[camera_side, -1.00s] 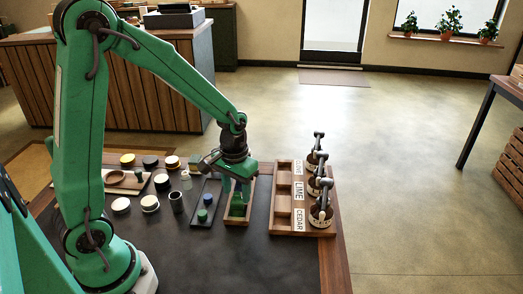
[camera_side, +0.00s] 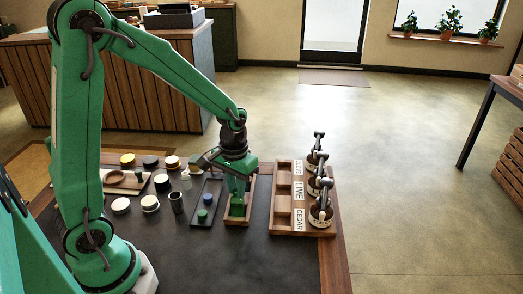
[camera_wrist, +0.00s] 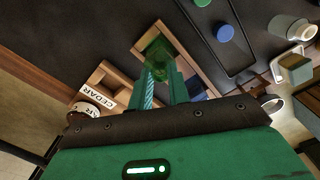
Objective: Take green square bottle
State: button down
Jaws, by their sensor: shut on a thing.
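The green square bottle (camera_wrist: 158,52) is translucent green and sits between my fingertips in the wrist view. In the side view the bottle (camera_side: 237,209) shows at the lower end of my gripper (camera_side: 239,193), inside a narrow wooden tray (camera_side: 236,223). My gripper (camera_wrist: 160,75) is shut on the bottle from above. The fingers hide part of it, and I cannot tell whether its base touches the tray floor.
To the left is a dark tray (camera_side: 206,201) with blue and green round pieces. Several jars and a dark cup (camera_side: 177,203) stand further left. The table front is clear.

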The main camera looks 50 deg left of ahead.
jog(key=shift+r, duration=2.5)
jog(key=shift+w, duration=0.1)
